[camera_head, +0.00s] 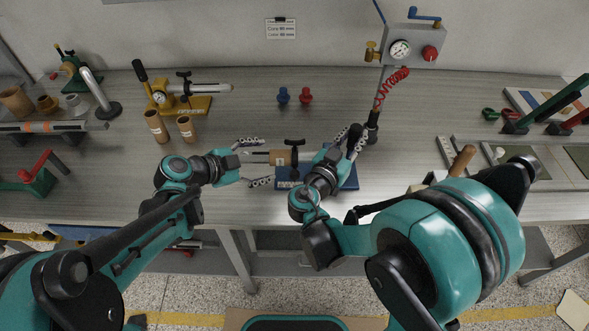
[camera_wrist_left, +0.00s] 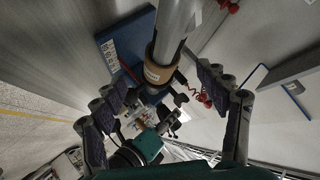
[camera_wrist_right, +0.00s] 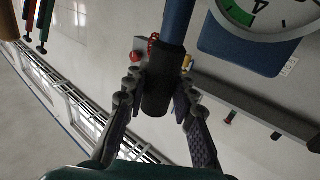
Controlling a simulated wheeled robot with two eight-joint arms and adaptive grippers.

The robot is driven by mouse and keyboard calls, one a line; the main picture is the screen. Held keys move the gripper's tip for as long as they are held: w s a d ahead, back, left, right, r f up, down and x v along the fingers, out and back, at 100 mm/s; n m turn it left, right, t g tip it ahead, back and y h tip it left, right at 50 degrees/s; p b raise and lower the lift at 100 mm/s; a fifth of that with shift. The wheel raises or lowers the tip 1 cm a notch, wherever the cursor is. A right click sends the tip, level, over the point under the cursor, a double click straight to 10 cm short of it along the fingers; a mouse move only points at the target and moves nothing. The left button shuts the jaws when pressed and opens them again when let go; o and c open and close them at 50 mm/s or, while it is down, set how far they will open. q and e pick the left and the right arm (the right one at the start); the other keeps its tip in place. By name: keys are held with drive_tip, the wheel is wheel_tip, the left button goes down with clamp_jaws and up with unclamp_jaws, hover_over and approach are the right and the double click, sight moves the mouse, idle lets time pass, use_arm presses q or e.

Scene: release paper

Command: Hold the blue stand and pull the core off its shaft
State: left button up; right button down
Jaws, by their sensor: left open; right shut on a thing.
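The blue stand (camera_head: 345,181) is on the bench, its blue base also showing in the left wrist view (camera_wrist_left: 112,50). A brown core (camera_head: 282,158) is around its silver shaft (camera_wrist_left: 180,22); the core shows in the left wrist view (camera_wrist_left: 160,72) with a pale label. My left gripper (camera_head: 254,163) is open, its fingers on either side of the shaft's left end, apart from the core. My right gripper (camera_head: 351,141) is shut on the stand's black-sleeved blue post (camera_wrist_right: 156,92). My right arm hides part of the stand.
Two brown cores (camera_head: 156,127) stand on the bench at left, near a yellow-based gauge stand (camera_head: 185,104). A blue and a red knob (camera_head: 305,96) stand behind. A red coiled hose (camera_head: 392,86) hangs at right.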

sight(271, 159)
use_arm(q)
drive_tip(key=shift+x, duration=2.85)
drive_tip(key=c, duration=1.3)
